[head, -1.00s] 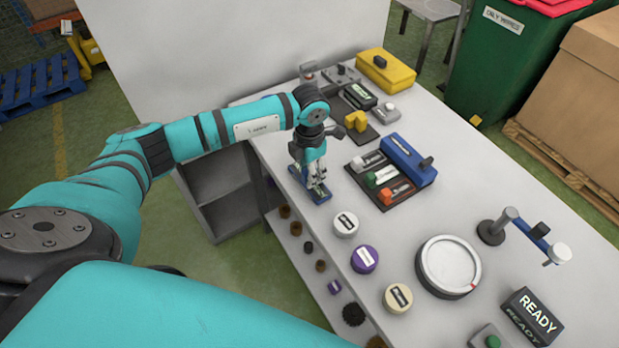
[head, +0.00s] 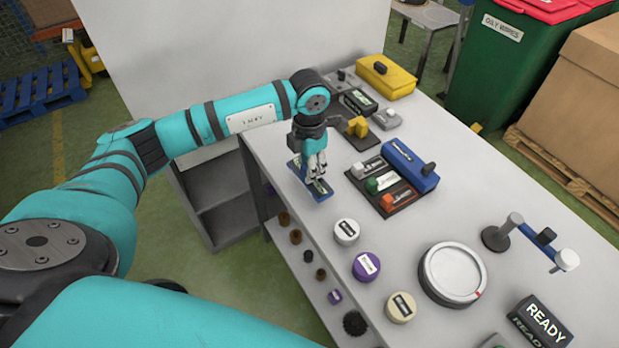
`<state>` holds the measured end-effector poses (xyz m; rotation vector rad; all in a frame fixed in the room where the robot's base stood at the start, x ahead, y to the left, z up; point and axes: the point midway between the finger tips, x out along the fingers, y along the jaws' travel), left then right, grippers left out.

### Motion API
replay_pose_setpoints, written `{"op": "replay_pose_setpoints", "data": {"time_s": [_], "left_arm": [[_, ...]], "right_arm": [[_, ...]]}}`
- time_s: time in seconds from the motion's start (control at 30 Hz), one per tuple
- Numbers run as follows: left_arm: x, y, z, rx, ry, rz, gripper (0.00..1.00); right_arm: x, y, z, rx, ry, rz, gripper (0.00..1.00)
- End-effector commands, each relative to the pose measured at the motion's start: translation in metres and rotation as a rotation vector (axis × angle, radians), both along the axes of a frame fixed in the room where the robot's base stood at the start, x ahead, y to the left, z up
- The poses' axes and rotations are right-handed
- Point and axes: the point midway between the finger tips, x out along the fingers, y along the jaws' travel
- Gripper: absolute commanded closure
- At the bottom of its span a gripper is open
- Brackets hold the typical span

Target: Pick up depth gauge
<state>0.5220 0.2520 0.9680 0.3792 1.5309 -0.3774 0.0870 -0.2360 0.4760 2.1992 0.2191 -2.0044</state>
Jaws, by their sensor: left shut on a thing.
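My left gripper (head: 317,172) points down at the near left edge of the bench. Its fingers are closed on a small blue and silver piece, apparently the depth gauge (head: 321,188), low at the bench top. The fingers cover part of it, and I cannot tell whether it is clear of the surface. My right gripper is not in view.
A dark tray with red, green and grey pieces (head: 386,186) and a blue box (head: 411,166) lie right of the gripper. Labelled round pots (head: 346,232), a round dial plate (head: 452,274), a blue-armed stand (head: 530,236) and a READY sign (head: 539,322) stand nearer.

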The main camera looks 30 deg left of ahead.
Motion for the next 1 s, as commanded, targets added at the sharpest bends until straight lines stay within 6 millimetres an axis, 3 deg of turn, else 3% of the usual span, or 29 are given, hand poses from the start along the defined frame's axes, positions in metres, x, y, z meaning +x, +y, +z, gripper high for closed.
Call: {"op": "replay_pose_setpoints", "data": {"time_s": [0.07,0.5,0.73,1.0], "left_arm": [[-0.02,-0.006,-0.006,0.001,0.008,-0.008,1.0],[-0.114,-0.039,0.004,0.0,0.006,-0.008,1.0],[-0.141,-0.049,0.008,0.0,0.007,-0.005,1.0],[-0.15,-0.052,0.011,0.0,0.007,-0.003,1.0]], "right_arm": [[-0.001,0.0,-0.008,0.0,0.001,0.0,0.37],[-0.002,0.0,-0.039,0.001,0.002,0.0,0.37],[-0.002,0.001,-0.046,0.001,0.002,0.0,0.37],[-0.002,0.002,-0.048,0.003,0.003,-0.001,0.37]]}}
